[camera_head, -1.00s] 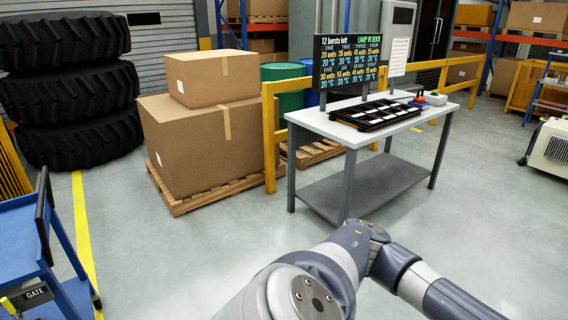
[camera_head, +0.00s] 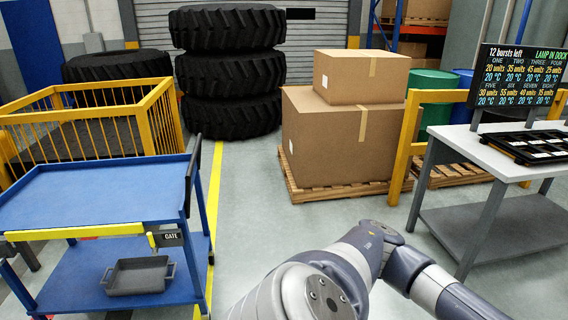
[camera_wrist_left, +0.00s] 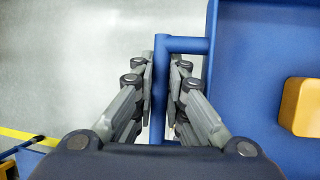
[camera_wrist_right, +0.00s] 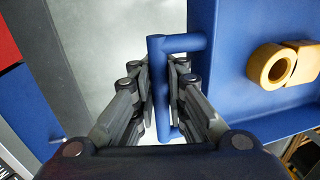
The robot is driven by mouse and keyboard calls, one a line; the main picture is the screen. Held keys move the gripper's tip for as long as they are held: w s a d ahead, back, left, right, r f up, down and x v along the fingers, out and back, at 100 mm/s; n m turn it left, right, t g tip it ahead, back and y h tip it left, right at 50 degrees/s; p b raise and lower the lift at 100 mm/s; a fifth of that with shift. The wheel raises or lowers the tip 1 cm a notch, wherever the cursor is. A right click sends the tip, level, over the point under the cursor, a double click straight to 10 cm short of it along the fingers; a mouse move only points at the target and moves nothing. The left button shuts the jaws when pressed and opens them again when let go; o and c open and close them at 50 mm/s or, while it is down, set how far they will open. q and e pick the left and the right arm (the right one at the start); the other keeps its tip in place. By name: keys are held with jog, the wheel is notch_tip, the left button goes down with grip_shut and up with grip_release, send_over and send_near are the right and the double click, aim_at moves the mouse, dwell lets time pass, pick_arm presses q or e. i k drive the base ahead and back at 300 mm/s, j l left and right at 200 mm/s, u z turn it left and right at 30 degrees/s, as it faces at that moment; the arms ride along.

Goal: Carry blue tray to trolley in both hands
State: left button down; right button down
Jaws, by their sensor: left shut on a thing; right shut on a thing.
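The blue tray shows only in part. In the left wrist view the tray (camera_wrist_left: 255,50) has a blue bar handle, and my left gripper (camera_wrist_left: 161,75) is shut on that handle. In the right wrist view the tray (camera_wrist_right: 225,95) has a like handle, and my right gripper (camera_wrist_right: 160,80) is shut on it. A yellow block (camera_wrist_left: 302,106) and a yellow ring-shaped part (camera_wrist_right: 270,67) lie in the tray. The blue trolley (camera_head: 100,195) stands at the left in the head view, its top deck bare. The tray and both grippers are outside the head view.
The trolley has a yellow front bar (camera_head: 75,231) with a GATE tag (camera_head: 171,238), and a dark pan (camera_head: 138,276) on its lower shelf. Boxes on a pallet (camera_head: 345,190) stand mid-scene. A grey table (camera_head: 485,155) is at the right. Floor between is clear.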

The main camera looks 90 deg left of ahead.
aim_at(91, 201)
jog(key=u, duration=2.5)
jog(key=i+j+u, duration=0.1)
jog(key=u, duration=0.15)
jog(key=i+j+u, duration=0.1)
jog(key=j+u, duration=0.2)
jog(key=i+j, duration=0.3)
jog(key=j, duration=0.15)
jog(key=i+j, duration=0.3)
jog(key=j, duration=0.15)
jog(key=i+j, duration=0.25)
jog(key=j, duration=0.2)
jog(key=i+j, duration=0.3)
jog(key=j, duration=0.15)
jog(key=i+j, duration=0.3)
jog(key=j, duration=0.15)
jog(key=i+j, duration=0.3)
jog(key=j, duration=0.15)
jog(key=i+j, duration=0.25)
jog(key=j, duration=0.15)
